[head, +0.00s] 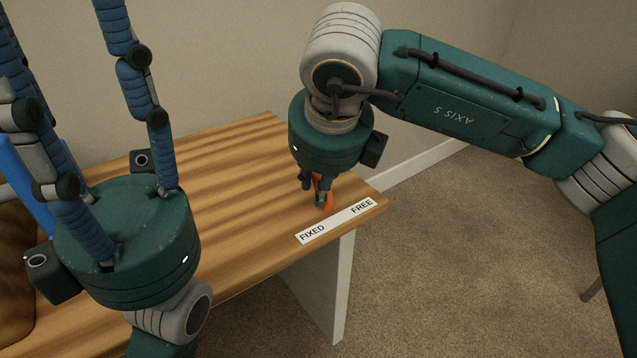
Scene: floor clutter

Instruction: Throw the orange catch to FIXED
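The orange catch (328,200) is at the right end of the wooden table, just behind the white label strip (337,221). The strip reads FIXED at its left end and FREE at its right end. My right gripper (318,194) points down from above, with its fingers at the catch and partly hiding it. I cannot tell whether the fingers grip it or only stand beside it. My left gripper (65,60) is large in the left foreground. Its blue fingers point up and stand apart, with nothing seen between them; their tips run out of the picture.
The wooden table (230,185) has a bare top between my two grippers. A blue object (27,180) and a dark brown rounded one (14,285) are partly visible at the left edge. A pale table leg (322,290) stands below the right end. Carpet lies to the right.

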